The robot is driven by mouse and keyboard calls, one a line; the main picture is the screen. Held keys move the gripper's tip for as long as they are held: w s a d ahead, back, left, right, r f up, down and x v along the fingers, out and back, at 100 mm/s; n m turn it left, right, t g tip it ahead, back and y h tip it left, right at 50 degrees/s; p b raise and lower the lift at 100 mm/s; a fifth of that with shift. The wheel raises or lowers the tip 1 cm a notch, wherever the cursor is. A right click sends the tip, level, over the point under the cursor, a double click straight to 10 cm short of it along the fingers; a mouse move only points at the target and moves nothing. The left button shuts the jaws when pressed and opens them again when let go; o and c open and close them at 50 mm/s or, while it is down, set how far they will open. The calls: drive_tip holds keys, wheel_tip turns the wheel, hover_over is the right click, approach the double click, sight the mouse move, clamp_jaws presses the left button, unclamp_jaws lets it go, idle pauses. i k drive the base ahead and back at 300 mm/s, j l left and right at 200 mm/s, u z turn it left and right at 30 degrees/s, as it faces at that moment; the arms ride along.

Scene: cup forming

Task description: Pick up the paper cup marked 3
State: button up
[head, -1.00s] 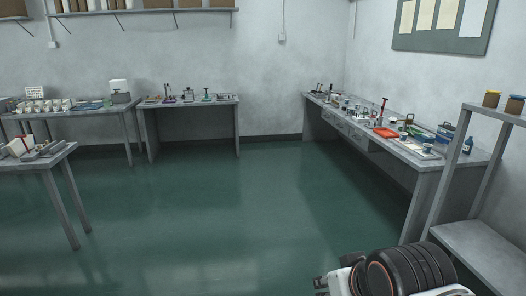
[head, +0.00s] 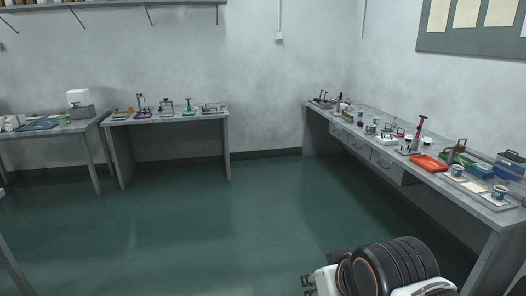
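Small white-and-blue paper cups stand on the long workbench (head: 345,124) along the right wall. One cup (head: 499,191) is on a pale mat near the bench's near end. Another cup (head: 457,170) stands a little farther back, beside the red tray. A smaller cup (head: 371,128) is farther along the bench. Their numbers are too small to read, so I cannot tell which is marked 3. My arm (head: 385,268) shows at the bottom right, well below and apart from the bench. My gripper's fingers cannot be made out clearly.
A red tray (head: 428,163), a red-handled tool (head: 420,128) and blue boxes (head: 510,166) crowd the right bench. A back table (head: 170,117) holds several small devices. Another table (head: 50,132) stands at left. The green floor (head: 240,235) between them is clear.

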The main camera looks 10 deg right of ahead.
sight(457, 170)
drive_tip(key=i+j+z, duration=0.1)
drive_tip(key=i+z, duration=0.3)
drive_tip(key=i, duration=0.2)
drive_tip(key=i+j+z, duration=0.3)
drive_tip(key=i+z, duration=0.15)
drive_tip(key=i+j+z, duration=0.4)
drive_tip(key=i+j, duration=0.15)
drive_tip(key=i+j+z, duration=0.25)
drive_tip(key=z, duration=0.2)
drive_tip(key=i+j+z, duration=0.55)
drive_tip(key=j+z, duration=0.3)
drive_tip(key=i+j+z, duration=0.15)
drive_tip(key=j+z, duration=0.3)
